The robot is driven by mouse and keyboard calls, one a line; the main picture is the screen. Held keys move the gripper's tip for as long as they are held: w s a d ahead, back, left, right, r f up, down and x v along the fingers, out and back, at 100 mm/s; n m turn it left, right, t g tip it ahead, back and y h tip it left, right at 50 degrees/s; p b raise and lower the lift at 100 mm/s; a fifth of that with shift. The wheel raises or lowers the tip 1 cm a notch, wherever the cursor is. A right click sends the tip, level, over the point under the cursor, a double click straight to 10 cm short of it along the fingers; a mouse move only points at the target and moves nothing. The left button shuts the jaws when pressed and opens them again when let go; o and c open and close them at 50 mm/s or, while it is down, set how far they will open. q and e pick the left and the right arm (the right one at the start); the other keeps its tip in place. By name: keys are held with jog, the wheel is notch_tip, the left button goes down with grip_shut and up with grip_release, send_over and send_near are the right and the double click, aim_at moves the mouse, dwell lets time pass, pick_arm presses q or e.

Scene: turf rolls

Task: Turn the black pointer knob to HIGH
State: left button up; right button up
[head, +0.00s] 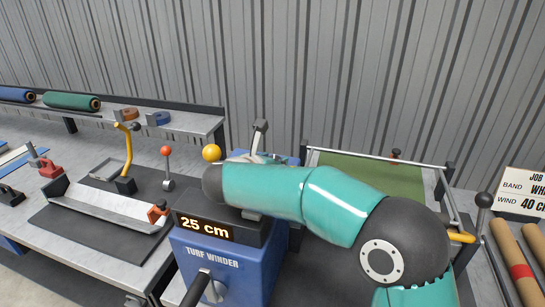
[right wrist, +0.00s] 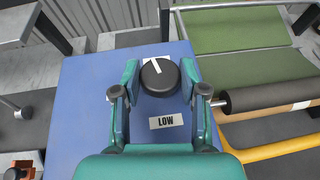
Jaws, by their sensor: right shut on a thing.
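The black pointer knob (right wrist: 160,78) sits on the blue top of the turf winder (right wrist: 85,110) in the right wrist view. Its white line points up and slightly left in that view, away from the LOW label (right wrist: 166,122). A white label behind the knob is mostly covered, and its text cannot be read. My right gripper (right wrist: 159,76) is shut on the knob, with one finger on each side. In the head view my right arm hides the knob and most of the winder's top. My left gripper is not in view.
The winder's display (head: 205,226) reads 25 cm. A yellow ball knob (head: 211,153) and a red-knobbed lever (head: 166,165) stand left of my arm. A black roller (right wrist: 265,98) and yellow bar (right wrist: 275,149) lie to the right. Green turf (head: 380,178) lies behind.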

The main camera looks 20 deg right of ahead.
dwell(0.5)
jog(key=o, duration=1.1)
jog(key=shift+w, duration=0.1)
jog(key=shift+a, duration=0.1)
jog(key=v, duration=1.2)
jog(key=shift+w+a, duration=0.1)
